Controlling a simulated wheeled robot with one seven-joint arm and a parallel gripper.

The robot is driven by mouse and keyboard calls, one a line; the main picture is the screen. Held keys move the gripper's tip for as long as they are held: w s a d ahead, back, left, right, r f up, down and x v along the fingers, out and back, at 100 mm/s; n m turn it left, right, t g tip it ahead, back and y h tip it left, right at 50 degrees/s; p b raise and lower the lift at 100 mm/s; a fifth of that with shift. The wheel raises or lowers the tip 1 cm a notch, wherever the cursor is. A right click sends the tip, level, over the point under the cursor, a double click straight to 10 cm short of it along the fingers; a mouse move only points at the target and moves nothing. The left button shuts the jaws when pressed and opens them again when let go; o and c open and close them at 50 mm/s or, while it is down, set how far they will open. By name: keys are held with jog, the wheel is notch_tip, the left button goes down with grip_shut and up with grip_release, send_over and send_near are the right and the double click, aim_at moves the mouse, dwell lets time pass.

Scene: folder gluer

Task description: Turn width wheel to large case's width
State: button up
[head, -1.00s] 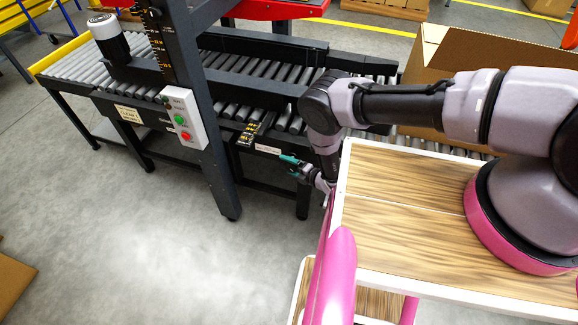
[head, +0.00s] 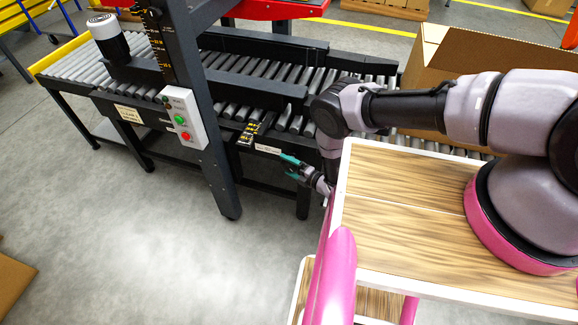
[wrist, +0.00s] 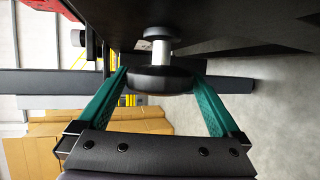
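The width wheel (wrist: 160,79) is a dark round handwheel on a short bright metal shaft, under the machine's dark frame in the wrist view. My gripper (wrist: 160,77) has its two teal fingers spread wide, one on each side of the wheel's rim. The fingertips lie very close to the rim; I cannot tell whether they touch it. In the head view my gripper (head: 287,160) is at the near side of the conveyor, below the scale plate (head: 252,132). The wheel cannot be made out there.
The dark roller conveyor (head: 275,90) runs behind my gripper. A dark upright post (head: 209,150) with a button box (head: 184,117) stands to the left. A large open cardboard case (head: 490,50) is at the right. Open grey floor (head: 120,230) lies at the front left.

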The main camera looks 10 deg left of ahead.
jog(key=shift+d, duration=0.1)
jog(key=v, duration=1)
jog(key=shift+s+d, duration=0.2)
jog(key=shift+r, duration=0.1)
